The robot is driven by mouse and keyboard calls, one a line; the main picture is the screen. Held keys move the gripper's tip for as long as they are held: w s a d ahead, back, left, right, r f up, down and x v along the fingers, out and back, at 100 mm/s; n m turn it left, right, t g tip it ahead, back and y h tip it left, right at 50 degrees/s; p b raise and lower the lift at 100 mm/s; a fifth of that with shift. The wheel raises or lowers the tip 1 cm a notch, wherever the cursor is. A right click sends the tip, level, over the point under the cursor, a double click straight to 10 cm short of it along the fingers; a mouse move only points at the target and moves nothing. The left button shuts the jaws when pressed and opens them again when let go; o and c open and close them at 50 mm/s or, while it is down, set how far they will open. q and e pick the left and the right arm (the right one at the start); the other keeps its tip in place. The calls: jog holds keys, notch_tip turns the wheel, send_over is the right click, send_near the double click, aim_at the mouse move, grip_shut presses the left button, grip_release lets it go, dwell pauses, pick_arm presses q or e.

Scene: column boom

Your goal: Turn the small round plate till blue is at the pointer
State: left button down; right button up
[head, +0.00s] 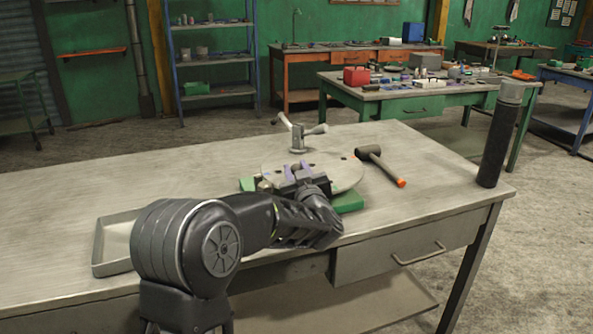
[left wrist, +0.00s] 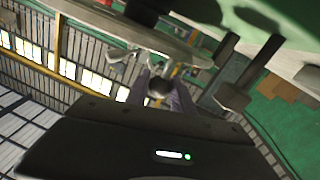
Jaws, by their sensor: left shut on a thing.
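The small round plate (head: 335,173) is a flat grey disc on a green base (head: 349,202) on the workbench. A small orange-red mark shows near its far right rim. I cannot make out a blue mark or the pointer for certain; my gripper and arm cover the near part of the plate. My left gripper (head: 298,172), with purple fingers, is at the plate's near side. In the left wrist view its fingers (left wrist: 160,92) are shut on a dark round knob (left wrist: 160,87), just below the plate's edge (left wrist: 150,42) in the picture. My right gripper is out of view.
A three-armed metal handle (head: 297,138) stands behind the plate. A mallet (head: 371,156) with an orange handle end lies right of it. A grey tray (head: 98,250) is at the left, partly behind my arm. A dark cylinder (head: 496,145) stands at the right edge.

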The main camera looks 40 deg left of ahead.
pick_arm(q)
jog(key=shift+a, duration=0.1)
jog(key=shift+s+a+m+t+h+b, duration=0.15)
jog(key=shift+a+m+t+h+b, duration=0.2)
jog(key=shift+t+b, duration=0.1)
jog(key=shift+d, duration=0.1)
jog(key=c, duration=1.1)
grip_release()
jog(key=shift+d, duration=0.1)
jog(key=v, duration=0.7)
jog(key=shift+s+d, duration=0.2)
